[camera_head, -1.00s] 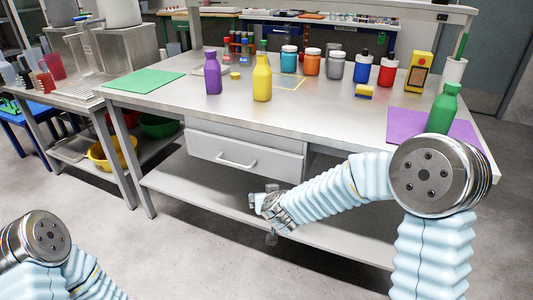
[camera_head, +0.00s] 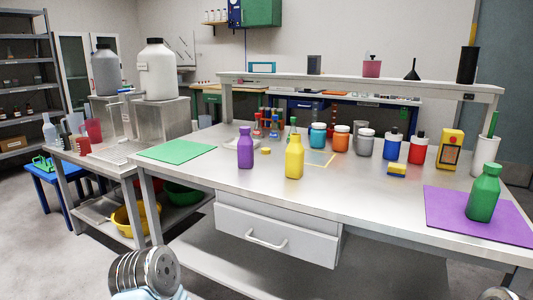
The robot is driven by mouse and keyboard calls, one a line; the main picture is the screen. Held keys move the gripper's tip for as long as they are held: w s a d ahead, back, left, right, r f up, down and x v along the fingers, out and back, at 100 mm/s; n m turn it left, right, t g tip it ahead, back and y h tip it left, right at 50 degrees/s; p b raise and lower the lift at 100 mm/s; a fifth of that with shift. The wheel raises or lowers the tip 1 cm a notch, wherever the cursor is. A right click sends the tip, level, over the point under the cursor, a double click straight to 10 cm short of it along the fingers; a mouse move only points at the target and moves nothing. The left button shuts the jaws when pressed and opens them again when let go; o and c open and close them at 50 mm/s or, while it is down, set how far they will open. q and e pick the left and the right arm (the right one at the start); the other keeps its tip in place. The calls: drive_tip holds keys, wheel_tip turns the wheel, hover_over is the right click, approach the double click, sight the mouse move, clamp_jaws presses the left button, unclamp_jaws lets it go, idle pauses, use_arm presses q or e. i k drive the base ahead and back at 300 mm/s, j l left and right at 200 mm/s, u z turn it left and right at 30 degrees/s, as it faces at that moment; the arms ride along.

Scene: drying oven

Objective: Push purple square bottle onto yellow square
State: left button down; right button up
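The purple square bottle (camera_head: 245,148) stands upright on the metal table, left of the yellow bottle (camera_head: 294,158). A yellow square outline (camera_head: 331,163) lies on the table behind and right of the yellow bottle, which hides part of it. The purple bottle is outside that outline. A green bottle (camera_head: 483,193) stands on the purple square (camera_head: 450,200) at the right. A green square (camera_head: 177,151) lies bare at the left. Neither of my grippers is in view; only pieces of my arms show at the bottom edge.
Several jars and bottles, such as the orange jar (camera_head: 340,139), stand in a row behind the outline. The table's front strip is clear. A drawer (camera_head: 270,236) hangs below.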

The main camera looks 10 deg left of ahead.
sight(245, 144)
drive_tip(key=i+j+z, duration=0.1)
drive_tip(key=j+z, duration=0.35)
drive_tip(key=j, duration=0.25)
drive_tip(key=j+z, duration=0.45)
drive_tip(key=j, duration=0.25)
